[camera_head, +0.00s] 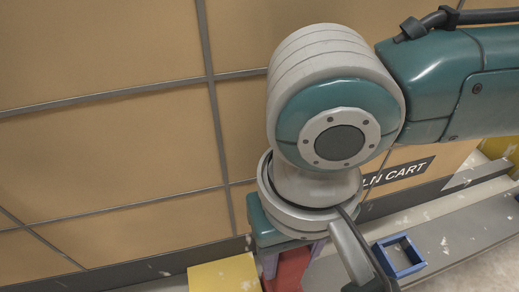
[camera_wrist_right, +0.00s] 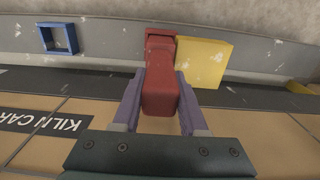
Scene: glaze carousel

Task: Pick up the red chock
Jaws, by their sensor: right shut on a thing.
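The red chock (camera_wrist_right: 160,88) sits between the two purple fingers of my right gripper (camera_wrist_right: 160,105) in the right wrist view. The fingers are shut on it, one on each side. In the head view, part of the red chock (camera_head: 290,270) shows below my right gripper (camera_head: 290,258), with its lower part cut off by the frame edge. I cannot tell whether the chock still touches the surface under it. My left gripper is not in view.
A yellow block (camera_head: 225,275) is close beside the chock; it also shows in the right wrist view (camera_wrist_right: 205,62). A blue square open frame (camera_head: 399,257) lies on the grey ledge (camera_head: 450,235). A tan tiled surface (camera_head: 110,140) carries a "KILN CART" label (camera_wrist_right: 45,122).

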